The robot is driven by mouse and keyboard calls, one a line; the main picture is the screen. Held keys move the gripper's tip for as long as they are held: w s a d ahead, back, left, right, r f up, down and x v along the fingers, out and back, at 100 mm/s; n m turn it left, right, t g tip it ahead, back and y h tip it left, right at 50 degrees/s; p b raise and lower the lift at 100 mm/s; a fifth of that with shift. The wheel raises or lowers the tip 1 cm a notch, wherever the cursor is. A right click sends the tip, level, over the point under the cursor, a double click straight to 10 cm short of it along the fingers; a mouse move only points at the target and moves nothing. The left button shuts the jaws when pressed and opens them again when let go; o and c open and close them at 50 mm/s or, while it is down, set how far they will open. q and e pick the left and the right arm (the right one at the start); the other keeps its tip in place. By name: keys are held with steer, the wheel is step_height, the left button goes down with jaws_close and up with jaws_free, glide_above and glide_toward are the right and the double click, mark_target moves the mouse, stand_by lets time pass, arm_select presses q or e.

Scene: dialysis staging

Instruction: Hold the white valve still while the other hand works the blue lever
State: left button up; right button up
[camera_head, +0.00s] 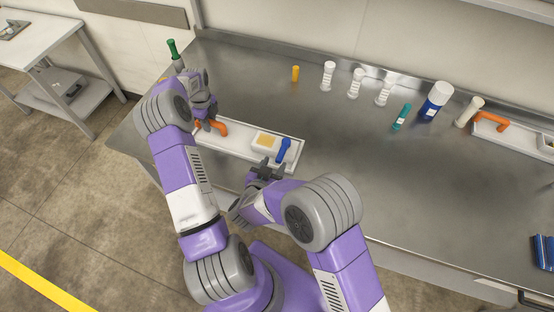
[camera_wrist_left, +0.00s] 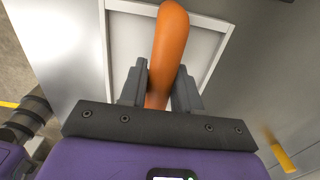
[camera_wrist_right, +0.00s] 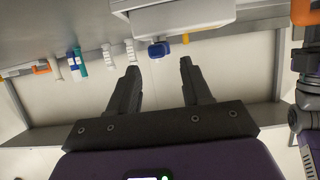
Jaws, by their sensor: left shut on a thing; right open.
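A long white tray (camera_head: 222,142) lies near the front edge of the steel table. At its right end sits a white block, the valve (camera_head: 258,148), with a tan square on top. The blue lever (camera_head: 283,149) stands beside it; its end shows in the right wrist view (camera_wrist_right: 158,50). My left gripper (camera_head: 208,122) is shut on the orange handle (camera_wrist_left: 169,45) at the tray's left end, not on the white block. My right gripper (camera_head: 265,168) is open and empty, just in front of the lever; its spread fingers (camera_wrist_right: 160,82) point towards it without touching.
White bottles (camera_head: 356,83), a yellow vial (camera_head: 295,73), a teal tube (camera_head: 401,117) and a blue-and-white bottle (camera_head: 434,101) stand at the back. A second tray (camera_head: 520,135) with an orange handle (camera_head: 492,123) is at the right. The table's middle is clear.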

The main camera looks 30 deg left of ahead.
steer(key=v, duration=0.3)
arm_select(q)
steer(key=shift+n, duration=0.4)
stand_by(0.5)
steer(key=o, duration=1.1)
steer(key=shift+c, duration=0.2)
steer(key=shift+o, duration=0.3)
steer(key=shift+o, duration=0.9)
steer(key=shift+r, duration=0.1)
arm_select(e)
steer(key=shift+r, duration=0.15)
